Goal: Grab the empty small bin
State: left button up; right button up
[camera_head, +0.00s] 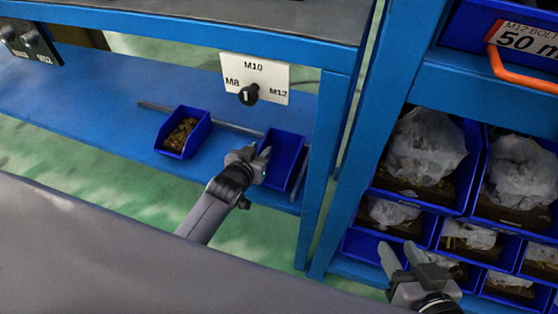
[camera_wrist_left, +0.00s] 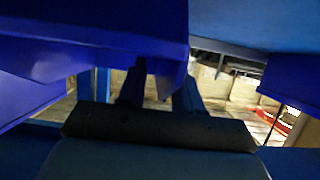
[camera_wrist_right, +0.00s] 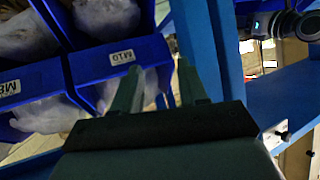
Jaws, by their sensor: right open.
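The empty small bin (camera_head: 284,158) is blue and sits on the blue lower shelf (camera_head: 95,105), beside the upright post. My left gripper (camera_head: 257,159) is at the bin's left front edge in the head view. In the left wrist view its fingers (camera_wrist_left: 160,88) are apart, with a blue bin wall (camera_wrist_left: 110,35) close above and part of it hanging between them. Whether either finger touches the wall is unclear. My right gripper (camera_head: 391,258) is open and empty, in front of the bin rack at the right.
A second small blue bin (camera_head: 183,133) with brown parts stands left of the empty one. A selector plate (camera_head: 254,78) marked M8, M10, M12 hangs above. The rack at right holds several blue bins (camera_head: 423,155) with bagged parts. A grey surface (camera_head: 130,255) fills the near left.

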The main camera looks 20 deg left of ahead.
pick_arm(q)
grip_shut()
jog(key=shift+r, duration=0.15)
